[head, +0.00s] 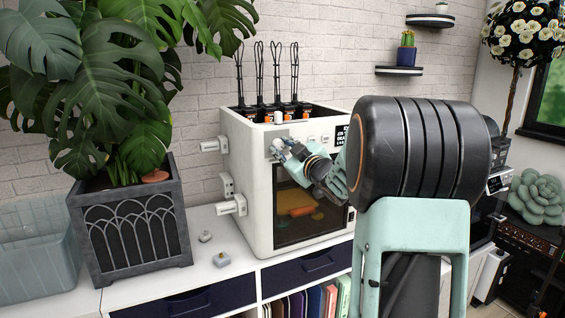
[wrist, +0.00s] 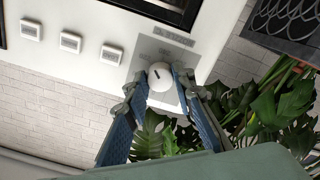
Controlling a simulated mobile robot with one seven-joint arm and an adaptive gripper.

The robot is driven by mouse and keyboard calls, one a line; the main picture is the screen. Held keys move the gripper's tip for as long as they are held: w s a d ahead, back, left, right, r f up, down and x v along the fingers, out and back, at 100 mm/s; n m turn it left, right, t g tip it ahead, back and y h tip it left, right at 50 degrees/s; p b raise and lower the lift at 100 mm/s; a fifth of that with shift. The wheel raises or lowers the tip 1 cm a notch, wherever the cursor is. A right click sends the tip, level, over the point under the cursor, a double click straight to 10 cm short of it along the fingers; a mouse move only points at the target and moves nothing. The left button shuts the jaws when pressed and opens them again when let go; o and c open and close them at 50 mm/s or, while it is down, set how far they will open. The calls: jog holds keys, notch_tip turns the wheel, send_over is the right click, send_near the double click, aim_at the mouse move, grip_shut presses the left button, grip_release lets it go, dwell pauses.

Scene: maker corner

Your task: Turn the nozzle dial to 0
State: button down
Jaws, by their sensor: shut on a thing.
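The nozzle dial (wrist: 160,82) is a round white knob with a short dark mark, on a grey labelled plate (wrist: 150,50) on the front of the white 3D printer (head: 240,165). In the wrist view my gripper (wrist: 162,92) has one finger on each side of the knob and is shut on it. In the head view my gripper (head: 280,150) is at the upper left of the printer's front and hides the dial. The plate's lettering is too small to read, so I cannot tell which value the mark points at.
Several square white buttons (wrist: 70,42) sit beside the plate. A large potted plant (head: 130,220) stands left of the printer. Two small parts (head: 221,260) lie on the white counter (head: 190,277). My arm covers the printer's right side.

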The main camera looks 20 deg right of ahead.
jog(key=n+b, duration=0.3)
jog(key=b, duration=0.1)
jog(key=shift+f+n, duration=0.25)
jog(key=shift+n, duration=0.15)
jog(key=n+b, duration=0.3)
jog(key=shift+n, duration=0.3)
jog(key=n+b, duration=0.5)
jog(key=n, duration=0.1)
jog(key=shift+r, duration=0.1)
jog(key=n+b, duration=0.2)
jog(key=n, duration=0.2)
jog(key=shift+b, duration=0.35)
jog(key=n+b, duration=0.2)
jog(key=n, duration=0.1)
jog(key=shift+n, duration=0.3)
jog(key=n+b, duration=0.2)
jog(key=n, duration=0.1)
jog(key=shift+r, duration=0.1)
jog(key=shift+r+n+b, duration=0.1)
jog(key=shift+n+b, duration=0.75)
jog(key=shift+n, duration=0.55)
